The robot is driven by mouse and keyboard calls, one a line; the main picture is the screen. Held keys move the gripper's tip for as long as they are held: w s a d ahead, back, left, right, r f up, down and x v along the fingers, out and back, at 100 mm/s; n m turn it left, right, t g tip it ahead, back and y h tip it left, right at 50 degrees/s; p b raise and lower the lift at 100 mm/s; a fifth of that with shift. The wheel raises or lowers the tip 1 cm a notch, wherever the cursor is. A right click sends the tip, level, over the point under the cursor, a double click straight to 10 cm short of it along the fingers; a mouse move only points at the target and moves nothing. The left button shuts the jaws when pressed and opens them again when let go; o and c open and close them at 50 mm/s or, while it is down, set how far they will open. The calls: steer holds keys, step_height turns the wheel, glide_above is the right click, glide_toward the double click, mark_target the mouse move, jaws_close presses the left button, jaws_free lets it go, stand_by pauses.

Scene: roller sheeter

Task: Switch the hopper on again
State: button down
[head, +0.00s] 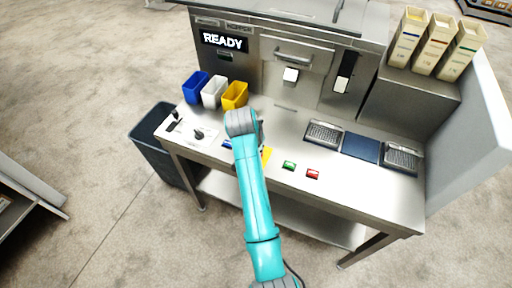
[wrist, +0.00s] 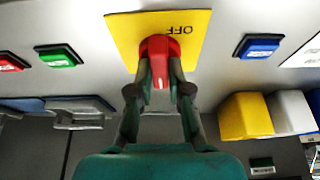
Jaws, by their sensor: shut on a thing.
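The red rotary switch (wrist: 160,48) sits on a yellow plate (wrist: 120,28) in the wrist view. The plate shows the word OFF upside down, just right of the knob. A white mark on the knob faces the bottom of the picture, away from OFF. My gripper (wrist: 160,78) is shut on the red knob, one finger on each side. In the head view only a corner of the yellow plate (head: 266,154) shows; my arm hides the knob and fingers. The display (head: 223,41) reads READY.
A blue button (wrist: 257,46) and a green button (wrist: 58,56) flank the plate, with a red button (wrist: 10,62) farther left in the wrist view. Blue, white and yellow bins (head: 234,95) stand behind at left. Trays (head: 324,133) lie at right on the steel table.

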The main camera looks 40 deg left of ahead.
steer(key=c, duration=1.1)
jaws_free()
steer(key=shift+r, duration=0.1)
steer(key=v, duration=1.1)
steer(key=shift+s+r, duration=0.3)
steer(key=shift+r, duration=0.05)
steer(key=shift+s, duration=0.1)
